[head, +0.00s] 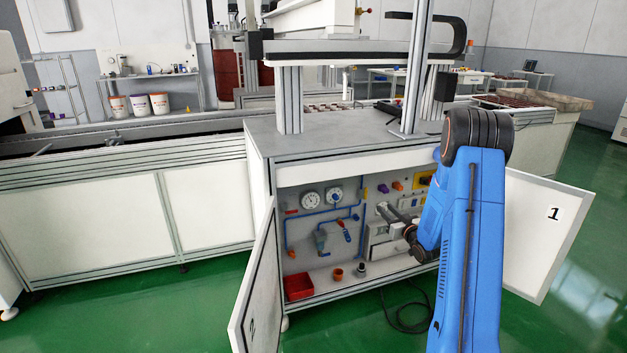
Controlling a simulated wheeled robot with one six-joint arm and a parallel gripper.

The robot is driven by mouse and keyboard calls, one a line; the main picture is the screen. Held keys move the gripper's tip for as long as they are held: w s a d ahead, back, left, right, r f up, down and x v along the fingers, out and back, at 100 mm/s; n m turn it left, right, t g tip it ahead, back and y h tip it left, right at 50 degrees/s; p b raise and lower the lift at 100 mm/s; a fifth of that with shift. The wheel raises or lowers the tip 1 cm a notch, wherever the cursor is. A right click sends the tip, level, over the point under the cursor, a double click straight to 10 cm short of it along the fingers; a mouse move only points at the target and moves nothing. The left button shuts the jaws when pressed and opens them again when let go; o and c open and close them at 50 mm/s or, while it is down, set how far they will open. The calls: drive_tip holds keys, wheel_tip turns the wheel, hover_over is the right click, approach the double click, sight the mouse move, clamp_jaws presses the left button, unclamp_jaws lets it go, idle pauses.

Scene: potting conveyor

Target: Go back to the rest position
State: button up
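My blue arm reaches from the lower right into the open cabinet (262,170) under the machine. My gripper (390,213) is small and dark at the end of the wrist, in front of the panel's right part. Its fingers are too small to tell whether they are open or shut, and whether it touches the panel cannot be told. My arm hides part of the panel's right side.
The left door (252,290) and right door (545,235), marked 1, stand open either side of my arm. Inside are gauges (310,200), blue pipes, a red bin (299,287) and an orange cup (338,274). A black cable (405,322) lies on the green floor.

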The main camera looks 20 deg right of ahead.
drive_tip(key=s+a+r+g+h, duration=0.3)
drive_tip(key=s+a+r+g, duration=0.3)
drive_tip(key=s+a+r, duration=0.9)
drive_tip(key=s+a+g, duration=0.2)
drive_tip(key=s+a, duration=0.3)
drive_tip(key=s, duration=0.7)
drive_tip(key=s+a+r+g+y, duration=0.1)
drive_tip(key=s+a, duration=0.4)
drive_tip(key=s, duration=0.7)
drive_tip(key=s+a+g+y, duration=0.1)
drive_tip(key=s+a+g, duration=0.3)
drive_tip(key=s, duration=0.8)
drive_tip(key=shift+s+a+r, duration=0.2)
drive_tip(key=shift+s+a, duration=0.2)
drive_tip(key=shift+a, duration=0.7)
